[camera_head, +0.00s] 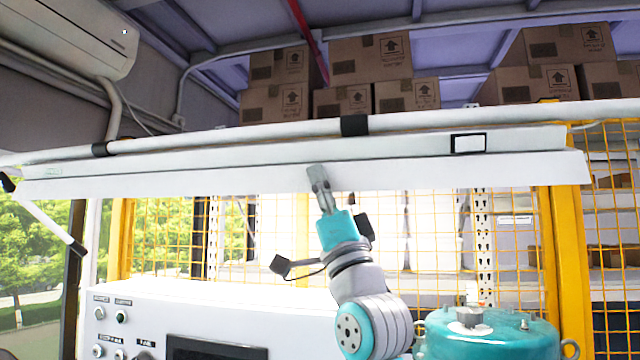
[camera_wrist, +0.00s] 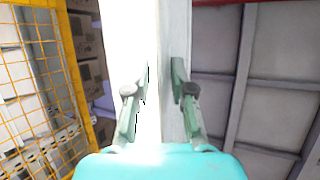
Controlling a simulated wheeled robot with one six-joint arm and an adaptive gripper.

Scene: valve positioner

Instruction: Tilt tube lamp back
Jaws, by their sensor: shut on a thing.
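The tube lamp (camera_head: 200,177) is a long white housing that spans almost the whole width of the head view, slightly slanted. My gripper (camera_head: 317,178) reaches up from below and meets the lamp's lower front edge near its middle. In the wrist view the lamp (camera_wrist: 145,35) runs up the picture between the two fingers of my gripper (camera_wrist: 160,90), which are shut on it from both sides. The lamp's far side and mounting are mostly hidden.
A white pipe with black bands (camera_head: 355,125) runs along the lamp's top. Below stand a white control panel (camera_head: 135,325) and a teal machine (camera_head: 490,335). Yellow mesh fencing (camera_head: 165,240) stands behind; cardboard boxes (camera_head: 370,58) are stacked high at the back.

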